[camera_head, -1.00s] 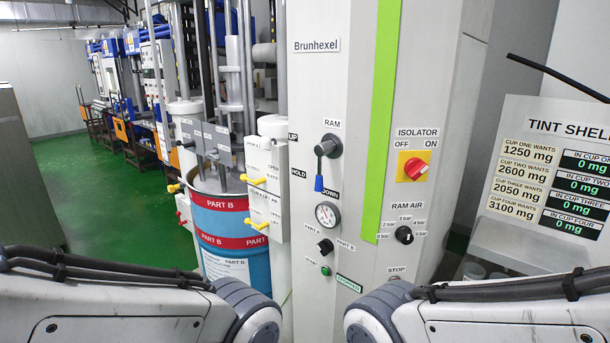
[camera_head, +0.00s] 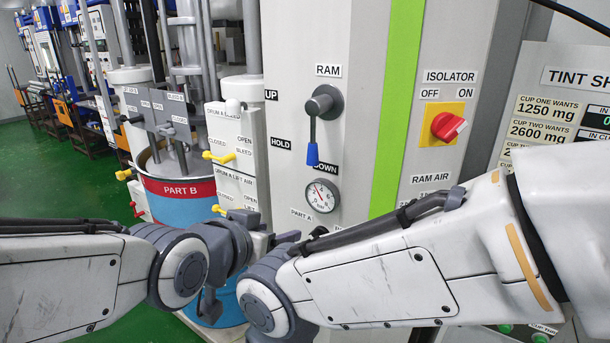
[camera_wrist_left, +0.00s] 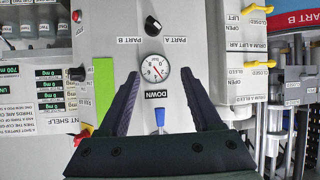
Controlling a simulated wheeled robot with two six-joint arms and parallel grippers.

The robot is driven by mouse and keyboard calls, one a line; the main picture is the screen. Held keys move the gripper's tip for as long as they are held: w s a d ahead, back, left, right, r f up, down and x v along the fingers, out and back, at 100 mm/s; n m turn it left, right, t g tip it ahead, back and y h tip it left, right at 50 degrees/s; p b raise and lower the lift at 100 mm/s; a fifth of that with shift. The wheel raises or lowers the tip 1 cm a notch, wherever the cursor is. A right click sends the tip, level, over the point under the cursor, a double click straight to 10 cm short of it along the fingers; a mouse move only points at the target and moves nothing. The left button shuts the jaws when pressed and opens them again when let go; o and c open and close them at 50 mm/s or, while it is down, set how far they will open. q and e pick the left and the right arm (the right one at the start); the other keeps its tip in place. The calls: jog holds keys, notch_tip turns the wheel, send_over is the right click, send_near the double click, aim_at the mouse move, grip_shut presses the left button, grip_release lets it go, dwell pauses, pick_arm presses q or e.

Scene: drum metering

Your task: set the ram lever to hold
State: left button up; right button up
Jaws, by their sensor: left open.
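The ram lever (camera_head: 312,154) has a dark pivot and a blue-tipped handle on the white panel. It hangs down toward the DOWN label (camera_head: 325,167); the HOLD label (camera_head: 281,144) is to the left of the pivot and UP is above that. My left gripper (camera_head: 276,242) is low in front of the panel, below the lever, partly hidden by my right arm. In the left wrist view, which is upside down, its dark fingers (camera_wrist_left: 163,98) are spread. The blue lever tip (camera_wrist_left: 160,117) shows between them, not held. My right gripper is out of view.
A pressure gauge (camera_head: 321,195) sits just under the lever. Yellow valve handles (camera_head: 219,156) stick out to the left by the blue Part B drum (camera_head: 180,205). The red isolator knob (camera_head: 448,126) is to the right. The panel around the lever is clear.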

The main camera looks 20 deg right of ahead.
aim_at(310, 154)
pick_arm(q)
jog(key=w+d+r+t+h+b, duration=0.2)
jog(key=w+d+r+t+h, duration=0.25)
jog(key=r, duration=0.45)
jog(key=shift+y, duration=0.35)
jog(key=p+x, duration=0.1)
jog(key=x, duration=0.2)
jog(key=p+x, duration=0.1)
jog(key=x, duration=0.2)
jog(key=p+x, duration=0.1)
jog(key=x, duration=0.2)
jog(key=shift+s+d+f, duration=0.1)
jog(key=shift+d+f, duration=0.1)
jog(key=shift+f, duration=0.15)
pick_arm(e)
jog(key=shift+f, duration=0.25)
pick_arm(q)
grip_shut()
